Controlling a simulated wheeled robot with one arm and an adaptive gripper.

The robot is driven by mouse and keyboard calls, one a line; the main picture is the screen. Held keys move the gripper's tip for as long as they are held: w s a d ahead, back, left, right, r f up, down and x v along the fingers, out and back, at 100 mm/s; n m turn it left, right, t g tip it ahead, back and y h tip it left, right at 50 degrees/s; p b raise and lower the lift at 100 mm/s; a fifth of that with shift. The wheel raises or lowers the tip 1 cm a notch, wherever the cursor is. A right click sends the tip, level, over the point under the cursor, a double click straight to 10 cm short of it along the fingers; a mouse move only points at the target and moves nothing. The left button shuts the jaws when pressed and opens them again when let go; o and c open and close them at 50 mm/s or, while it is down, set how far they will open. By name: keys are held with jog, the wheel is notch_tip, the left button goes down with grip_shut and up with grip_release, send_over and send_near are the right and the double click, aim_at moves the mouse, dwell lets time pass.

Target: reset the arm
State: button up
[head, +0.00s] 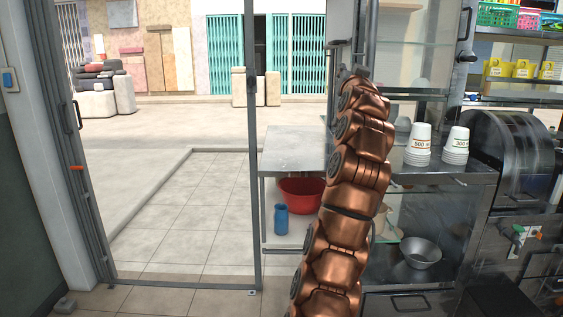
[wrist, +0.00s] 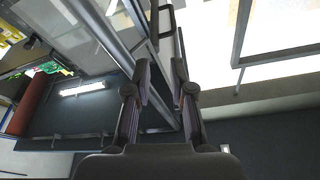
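My copper-coloured arm rises almost straight up through the middle right of the head view, leaning slightly right. Its far end is beside the metal frame of the press stall, and my gripper is not clearly visible there. In the wrist view my gripper (wrist: 161,76) shows two dark fingers with a gap between them. It is open and nothing is held between the fingers. The wrist view is tilted, with door frame bars and a bright opening beyond the fingers.
Stacked paper cups (head: 419,145) and more cups (head: 455,146) stand on the counter right of my arm. A steel bowl (head: 420,252) sits below. A red basin (head: 301,195) and blue jug (head: 281,219) are under a metal table (head: 293,150). The tiled floor at left is clear.

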jog(key=w+a+f+g+y, duration=0.2)
jog(key=w+f+g+y, duration=0.15)
jog(key=f, duration=0.35)
jog(key=w+a+f+g+y, duration=0.1)
jog(key=w+f+g+y, duration=0.2)
jog(key=w+f, duration=0.35)
jog(key=s+a+f+n+g+y, duration=0.1)
jog(key=s+a+f+n+g, duration=0.4)
jog(key=s, duration=0.7)
jog(key=s+a+f+n+g+y, duration=0.1)
jog(key=s+a+f+g, duration=0.3)
jog(key=s+a+f, duration=0.6)
jog(key=s+d+f+m+g+h, duration=0.1)
jog(key=s+d+f+g+h, duration=0.35)
jog(key=s, duration=1.05)
jog(key=s+d+f+g, duration=0.1)
jog(key=s+d+f, duration=0.7)
jog(key=s, duration=0.8)
jog(key=s+d+f+m+g+h, duration=0.1)
jog(key=s+d+f+g+h, duration=0.15)
jog(key=s+d+f, duration=0.85)
jog(key=s+a+r+p, duration=0.2)
jog(key=r+p, duration=0.8)
jog(key=r, duration=0.2)
jog(key=s+a+r+p, duration=0.2)
jog(key=r+p, duration=0.7)
jog(key=r, duration=0.4)
jog(key=shift+a+p, duration=0.25)
jog(key=shift+p, duration=0.1)
jog(key=shift+t, duration=0.25)
